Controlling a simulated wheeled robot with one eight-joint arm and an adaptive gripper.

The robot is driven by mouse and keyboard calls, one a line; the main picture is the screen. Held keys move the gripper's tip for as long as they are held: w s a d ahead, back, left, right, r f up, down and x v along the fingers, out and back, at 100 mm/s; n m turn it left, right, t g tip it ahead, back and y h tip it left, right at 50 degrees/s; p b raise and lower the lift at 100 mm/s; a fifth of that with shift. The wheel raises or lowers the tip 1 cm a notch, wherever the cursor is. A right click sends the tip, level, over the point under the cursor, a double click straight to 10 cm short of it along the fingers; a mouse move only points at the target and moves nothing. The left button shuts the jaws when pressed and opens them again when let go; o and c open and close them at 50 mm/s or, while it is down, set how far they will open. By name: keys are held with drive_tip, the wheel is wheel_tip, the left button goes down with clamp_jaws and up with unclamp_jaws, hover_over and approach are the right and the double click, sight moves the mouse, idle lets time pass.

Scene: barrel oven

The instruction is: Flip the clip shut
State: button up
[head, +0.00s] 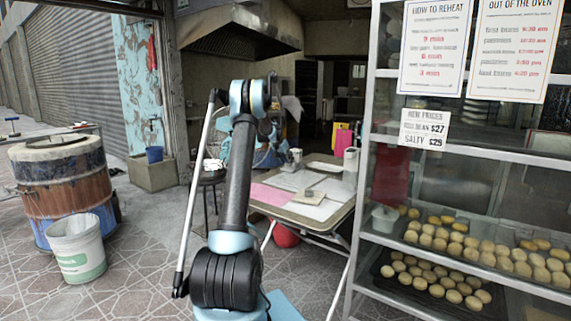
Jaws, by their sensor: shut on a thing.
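I cannot make out a clip anywhere in the head view. The folding table (341,211) stands behind and to the right of my arm. White sheets or boards (316,207) lie on it, with a small flat object (309,196) on top, too small to identify. My arm rises in the middle of the picture and bends at the top.
A glass-fronted rack (361,180) with trays of buns (440,240) stands close on the right. A barrel oven (62,188) and a white bucket (77,250) stand on the left. A red round object (286,236) is under the table. Tiled floor is open at left.

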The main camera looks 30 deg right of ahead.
drive_tip(key=o, duration=1.1)
drive_tip(key=shift+c, duration=0.2)
drive_tip(key=v, duration=1.1)
drive_tip(key=shift+a+r, duration=0.2)
drive_tip(key=shift+r, duration=0.15)
drive_tip(key=shift+s+a, duration=0.1)
drive_tip(key=shift+s, duration=0.05)
